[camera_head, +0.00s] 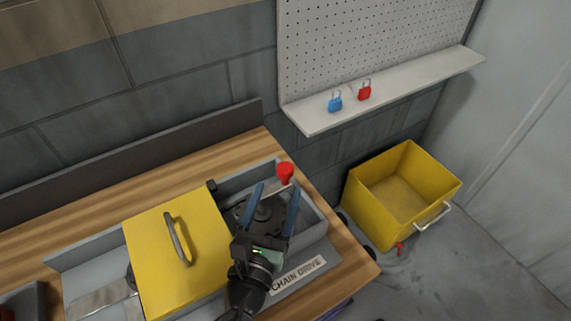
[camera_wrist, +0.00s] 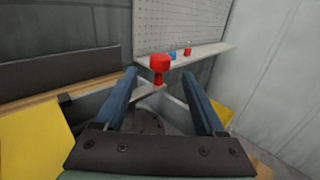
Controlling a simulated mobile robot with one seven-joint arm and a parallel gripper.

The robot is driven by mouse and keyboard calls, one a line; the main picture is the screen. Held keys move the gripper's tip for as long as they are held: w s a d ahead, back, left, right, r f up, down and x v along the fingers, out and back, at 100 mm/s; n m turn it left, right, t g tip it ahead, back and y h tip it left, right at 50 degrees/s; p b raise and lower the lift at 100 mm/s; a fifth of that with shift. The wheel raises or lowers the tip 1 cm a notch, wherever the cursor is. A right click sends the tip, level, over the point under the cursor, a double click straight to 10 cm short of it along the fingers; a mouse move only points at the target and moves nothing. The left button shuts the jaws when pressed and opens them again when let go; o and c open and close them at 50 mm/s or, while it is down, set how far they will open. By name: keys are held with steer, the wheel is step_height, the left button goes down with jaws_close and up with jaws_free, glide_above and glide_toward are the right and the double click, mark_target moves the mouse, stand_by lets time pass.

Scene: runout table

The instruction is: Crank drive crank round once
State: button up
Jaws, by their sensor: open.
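The chain drive crank has a red knob (camera_head: 285,172) at the end of a light metal arm, at the far right side of the grey chain drive housing (camera_head: 318,222). In the wrist view the red knob (camera_wrist: 160,66) stands upright on the crank arm (camera_wrist: 148,93), beyond my fingertips and between their lines. My gripper (camera_head: 278,188) is open, its two blue fingers above the housing, with the knob just past them. In the wrist view my gripper (camera_wrist: 160,84) holds nothing. My gripper partly hides the dark round hub (camera_head: 262,212) under it. A label (camera_head: 298,273) reads CHAIN DRIVE.
A yellow cover (camera_head: 200,250) with a dark handle stands left of my gripper. A shelf (camera_head: 390,90) with a blue padlock (camera_head: 335,104) and a red padlock (camera_head: 364,92) is on the back wall. A yellow bin (camera_head: 365,212) stands right of the wooden table (camera_head: 190,180).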

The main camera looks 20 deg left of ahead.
mark_target(283, 177)
steer(key=w, duration=0.7)
steer(key=shift+a+p, duration=0.3)
steer(key=shift+a, duration=0.1)
steer(key=shift+c, duration=0.2)
jaws_close()
stand_by(0.8)
